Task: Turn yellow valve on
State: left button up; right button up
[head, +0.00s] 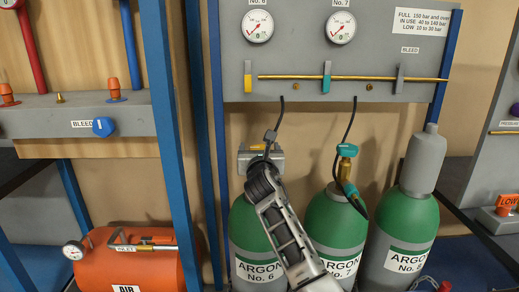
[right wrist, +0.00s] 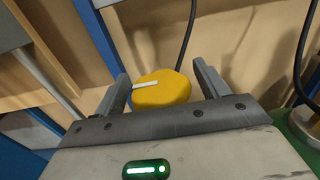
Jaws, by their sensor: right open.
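The yellow valve (right wrist: 165,92) is a round knob with a white pointer bar, seen in the right wrist view. It sits between the two fingers of my right gripper (right wrist: 160,72), which is open with a gap visible on at least the left side. In the head view my right gripper (head: 262,155) is over the top of the Argon No. 6 cylinder (head: 243,225) and hides the valve there. My left gripper is not in view.
A teal valve (head: 347,150) tops the Argon No. 7 cylinder (head: 328,222), just right of my arm. A capped Argon No. 8 cylinder (head: 395,245) stands beyond. Black hoses hang from the gauge panel (head: 300,50). A blue post (head: 167,130) stands left.

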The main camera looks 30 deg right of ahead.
jog(key=shift+w+d, duration=0.2)
jog(key=shift+w, duration=0.15)
jog(key=shift+c, duration=0.3)
